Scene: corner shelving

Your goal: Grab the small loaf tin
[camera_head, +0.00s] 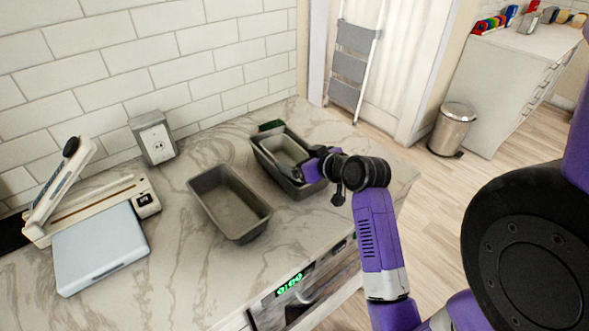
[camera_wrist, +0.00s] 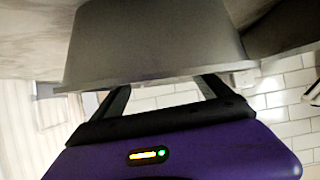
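A small grey loaf tin (camera_head: 285,148) with a pale inside sits within a larger dark tin (camera_head: 268,163) near the counter's far right corner. My gripper (camera_head: 308,168) is at the right end of these nested tins, and my wrist partly covers that end. In the wrist view, a grey tin wall (camera_wrist: 155,45) fills the upper middle; I cannot tell which of the nested tins it is. My gripper's fingers (camera_wrist: 163,90) are spread apart at its rim, and their tips are hidden behind it.
Another empty grey loaf tin (camera_head: 228,203) stands on the marble counter (camera_head: 170,270) to the left. A dark green object (camera_head: 271,126) lies behind the nested tins.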

